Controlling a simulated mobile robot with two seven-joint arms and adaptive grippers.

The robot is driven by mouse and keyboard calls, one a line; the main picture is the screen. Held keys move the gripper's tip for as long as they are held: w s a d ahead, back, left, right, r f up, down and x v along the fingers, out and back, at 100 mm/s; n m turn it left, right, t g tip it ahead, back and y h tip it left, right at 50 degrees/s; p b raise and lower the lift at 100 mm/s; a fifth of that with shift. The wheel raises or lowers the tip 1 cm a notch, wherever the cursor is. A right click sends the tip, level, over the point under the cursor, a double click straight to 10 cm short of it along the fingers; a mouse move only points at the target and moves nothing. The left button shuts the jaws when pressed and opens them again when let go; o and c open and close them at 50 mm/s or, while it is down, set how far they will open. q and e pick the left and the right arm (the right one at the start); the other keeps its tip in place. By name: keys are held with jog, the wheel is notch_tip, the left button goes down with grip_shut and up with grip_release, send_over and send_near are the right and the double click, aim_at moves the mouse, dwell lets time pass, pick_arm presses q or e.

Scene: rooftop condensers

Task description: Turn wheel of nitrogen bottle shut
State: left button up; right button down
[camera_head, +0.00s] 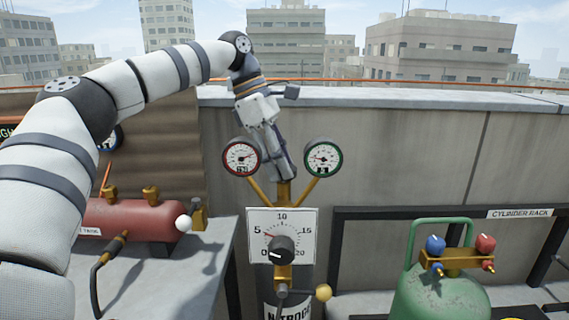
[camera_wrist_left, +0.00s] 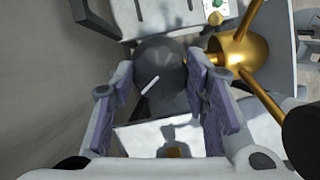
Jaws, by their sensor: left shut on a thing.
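The nitrogen bottle (camera_head: 288,308) stands upright at the centre bottom of the head view, its label partly cut off. A brass valve with two gauges rises above it. My left gripper (camera_head: 284,168) reaches down to the top of this valve between the gauges. In the left wrist view, the dark round wheel (camera_wrist_left: 163,72) with a white line mark sits between the two fingers of my left gripper (camera_wrist_left: 165,108), which is shut on it. The line slants up to the right there. In the head view the wheel is hidden by the gripper. My right gripper is not in view.
A red-rimmed gauge (camera_head: 241,157) and a green-rimmed gauge (camera_head: 323,157) flank my left gripper closely. A square dial plate (camera_head: 301,222) with a black knob (camera_head: 281,250) is below. A red tank (camera_head: 125,220) is left; a green cylinder (camera_head: 440,300) is right.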

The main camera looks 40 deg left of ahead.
pick_arm(q)
jog(key=m, duration=0.2)
jog(key=m+g+b, duration=0.1)
jog(key=m, duration=0.1)
jog(key=shift+w+f+g+h, duration=0.15)
jog(key=shift+g+h, duration=0.15)
jog(key=shift+m+g+b, duration=0.35)
jog(key=shift+m+g, duration=0.15)
jog(key=shift+m, duration=0.7)
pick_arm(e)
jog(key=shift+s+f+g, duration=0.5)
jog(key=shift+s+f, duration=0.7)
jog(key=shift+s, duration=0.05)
pick_arm(q)
jog(key=o, duration=1.1)
jog(key=shift+o, duration=0.2)
jog(key=shift+r, duration=0.2)
